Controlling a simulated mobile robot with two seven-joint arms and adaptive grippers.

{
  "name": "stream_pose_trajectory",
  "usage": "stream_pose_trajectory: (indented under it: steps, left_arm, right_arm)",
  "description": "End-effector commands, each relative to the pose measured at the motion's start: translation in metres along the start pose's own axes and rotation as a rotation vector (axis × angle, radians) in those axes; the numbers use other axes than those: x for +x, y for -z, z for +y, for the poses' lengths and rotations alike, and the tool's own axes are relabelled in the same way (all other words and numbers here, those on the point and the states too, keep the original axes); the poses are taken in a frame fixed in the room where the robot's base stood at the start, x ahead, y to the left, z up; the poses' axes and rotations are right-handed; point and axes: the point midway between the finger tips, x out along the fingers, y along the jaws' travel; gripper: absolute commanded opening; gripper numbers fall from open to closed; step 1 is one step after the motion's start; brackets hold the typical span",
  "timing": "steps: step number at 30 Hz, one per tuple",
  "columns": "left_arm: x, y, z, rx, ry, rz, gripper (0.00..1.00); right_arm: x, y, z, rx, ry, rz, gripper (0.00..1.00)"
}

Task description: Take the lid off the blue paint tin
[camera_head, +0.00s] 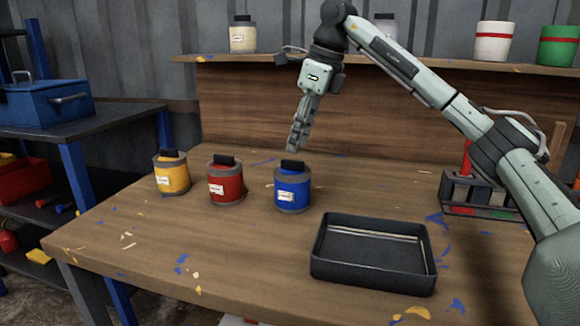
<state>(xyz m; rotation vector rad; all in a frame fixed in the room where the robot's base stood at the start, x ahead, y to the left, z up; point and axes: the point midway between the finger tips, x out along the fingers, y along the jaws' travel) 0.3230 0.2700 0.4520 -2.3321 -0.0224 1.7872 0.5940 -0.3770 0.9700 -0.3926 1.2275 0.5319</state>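The blue paint tin (292,190) stands upright on the wooden workbench, right of the red tin. Its lid (292,166) is on, with a dark block-like handle on top. My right gripper (293,148) comes down from above with its fingers just above and behind that handle. The fingers appear close together and seen edge-on, so I cannot tell how far apart they are. The gripper holds nothing that I can see. My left gripper is not in view.
A red tin (226,184) and a yellow tin (172,175) stand left of the blue one. A black tray (340,270) lies in front at right. A dark rack (474,212) stands at the right. A shelf (480,66) with tins runs behind my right arm.

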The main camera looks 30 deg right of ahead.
Motion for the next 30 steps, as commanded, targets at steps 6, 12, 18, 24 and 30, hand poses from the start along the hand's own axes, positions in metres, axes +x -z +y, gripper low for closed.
stream_pose_trajectory:
  steps: [6,12,18,24,30]
  left_arm:
    - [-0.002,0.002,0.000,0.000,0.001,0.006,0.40]
    - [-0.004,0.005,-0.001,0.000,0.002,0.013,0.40]
    - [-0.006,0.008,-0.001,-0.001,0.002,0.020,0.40]
    - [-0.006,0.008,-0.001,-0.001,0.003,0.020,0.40]
    - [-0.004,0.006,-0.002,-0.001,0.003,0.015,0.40]
  right_arm:
    - [0.033,0.003,-0.007,0.001,0.000,0.003,0.34]
    - [0.047,0.003,-0.006,0.000,0.001,0.000,0.34]
    - [0.047,0.003,-0.006,0.000,0.001,-0.001,0.33]
    - [0.047,0.003,-0.006,0.000,0.001,-0.001,0.08]
    - [0.046,0.003,-0.006,0.000,0.001,-0.001,0.00]
